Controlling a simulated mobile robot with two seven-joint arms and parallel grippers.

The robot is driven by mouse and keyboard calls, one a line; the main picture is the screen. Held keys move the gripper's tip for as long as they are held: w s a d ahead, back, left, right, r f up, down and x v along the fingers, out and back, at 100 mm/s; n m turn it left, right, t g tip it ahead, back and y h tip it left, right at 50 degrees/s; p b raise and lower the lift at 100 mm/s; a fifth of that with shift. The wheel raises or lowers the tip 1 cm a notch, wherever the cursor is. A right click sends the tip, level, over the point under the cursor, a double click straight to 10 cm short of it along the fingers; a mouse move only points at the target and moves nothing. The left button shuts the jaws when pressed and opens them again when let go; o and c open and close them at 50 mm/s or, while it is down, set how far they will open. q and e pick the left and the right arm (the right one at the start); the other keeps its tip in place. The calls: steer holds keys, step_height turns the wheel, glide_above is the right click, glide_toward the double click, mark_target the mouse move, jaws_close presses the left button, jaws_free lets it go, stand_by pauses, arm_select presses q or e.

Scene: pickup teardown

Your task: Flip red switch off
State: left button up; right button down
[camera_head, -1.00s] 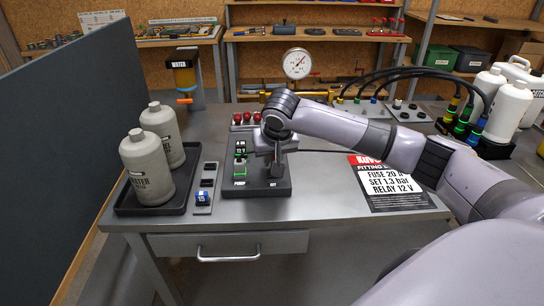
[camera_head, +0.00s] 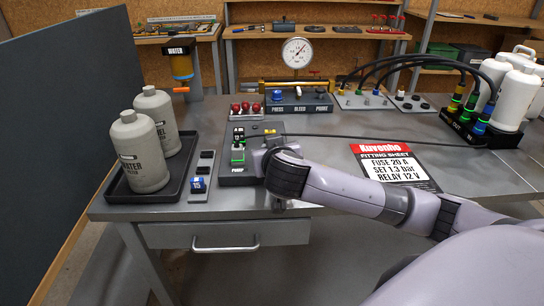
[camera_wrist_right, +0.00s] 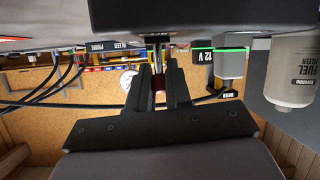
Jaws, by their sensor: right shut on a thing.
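The dark switch panel (camera_head: 238,181) lies on the bench, with a green-lit PUMP module (camera_head: 238,150) on its left part. My right gripper (camera_wrist_right: 158,82) is shut on the red switch (camera_wrist_right: 159,94), whose metal stem and dark red end show between the two fingers in the right wrist view. The panel is above them in that view, which looks upside down. In the head view my right wrist covers the panel's right part, and the switch is hidden there. My left gripper is not in view.
Two grey bottles (camera_head: 146,150) stand in a black tray (camera_head: 121,194) on the left. Red knobs (camera_head: 247,108) and a pressure gauge (camera_head: 297,53) are behind the panel. A fitting sheet (camera_head: 392,165) lies on the right. Black hoses and white bottles (camera_head: 517,98) stand farther right.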

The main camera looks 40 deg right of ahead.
steer(key=shift+s+f+t+b, duration=0.1)
steer(key=shift+f+t+b, duration=0.05)
steer(key=shift+t+b, duration=0.2)
stand_by(0.3)
steer(key=c, duration=1.1)
jaws_free()
steer(key=shift+a, duration=0.1)
steer(key=shift+v, duration=3.6)
steer(key=shift+a, duration=0.1)
